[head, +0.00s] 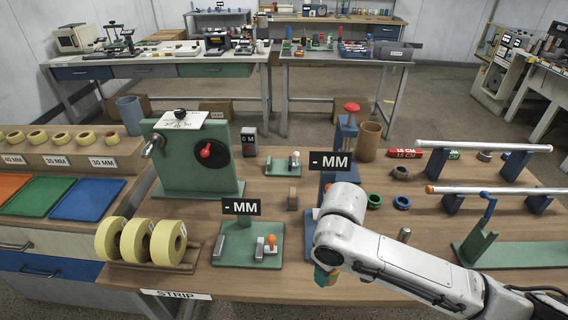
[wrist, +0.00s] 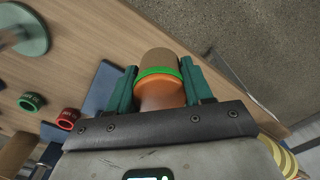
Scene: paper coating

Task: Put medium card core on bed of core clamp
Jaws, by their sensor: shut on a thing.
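In the head view my gripper (head: 326,276) is low at the front of the table, partly hidden by my arm. A blue upright stand with a red knob (head: 351,108) and a "- MM" sign is behind my arm; its lower part is mostly hidden. A green base (head: 236,250) with a grey block and an orange knob stands left of my gripper. I cannot tell which is the core clamp.
Yellow tape rolls (head: 137,240) stand on a rack at the front left. A green machine (head: 195,160) with a red knob is behind them. A brown tube (head: 369,141) stands at the back.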

